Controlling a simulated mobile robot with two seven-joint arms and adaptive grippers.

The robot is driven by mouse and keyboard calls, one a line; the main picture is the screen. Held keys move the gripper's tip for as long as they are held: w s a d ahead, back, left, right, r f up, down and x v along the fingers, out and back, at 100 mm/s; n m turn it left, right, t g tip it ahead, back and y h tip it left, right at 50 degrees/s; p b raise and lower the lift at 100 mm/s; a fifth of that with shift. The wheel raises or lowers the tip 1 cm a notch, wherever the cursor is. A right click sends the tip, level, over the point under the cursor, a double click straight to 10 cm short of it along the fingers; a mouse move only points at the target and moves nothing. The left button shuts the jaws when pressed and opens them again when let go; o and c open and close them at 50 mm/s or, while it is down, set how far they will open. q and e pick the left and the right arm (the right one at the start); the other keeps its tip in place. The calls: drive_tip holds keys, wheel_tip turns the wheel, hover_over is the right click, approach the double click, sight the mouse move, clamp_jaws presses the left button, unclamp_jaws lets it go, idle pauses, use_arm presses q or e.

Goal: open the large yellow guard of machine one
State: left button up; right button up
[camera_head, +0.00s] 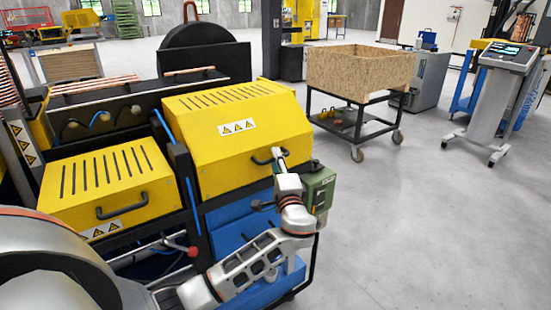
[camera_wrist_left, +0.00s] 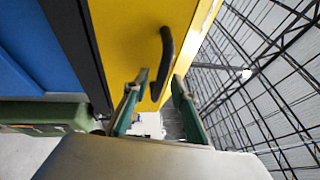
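The large yellow guard (camera_head: 235,105) of the machine is down, with slots on its top and a warning label on its front. Its black handle (camera_head: 262,161) is on the front face, and the handle also shows in the left wrist view (camera_wrist_left: 167,50). My left gripper (camera_head: 279,153) is at the handle's right end, partly hidden by its own wrist. In the left wrist view its two green fingers (camera_wrist_left: 160,76) stand apart, with the lower part of the handle in line with the gap between them. Contact cannot be told. My right gripper is not in view.
A smaller yellow guard (camera_head: 105,180) with its own handle is to the left. A green control box (camera_head: 319,190) stands close to the right of my left wrist. A wooden crate (camera_head: 358,70) on a cart and a console (camera_head: 502,85) stand farther right. Open floor lies between.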

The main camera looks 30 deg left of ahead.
use_arm(q)
drive_tip(key=shift+w+a+r, duration=0.1)
drive_tip(key=shift+w+a, duration=0.3)
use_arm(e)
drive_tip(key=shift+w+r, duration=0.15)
use_arm(q)
clamp_jaws()
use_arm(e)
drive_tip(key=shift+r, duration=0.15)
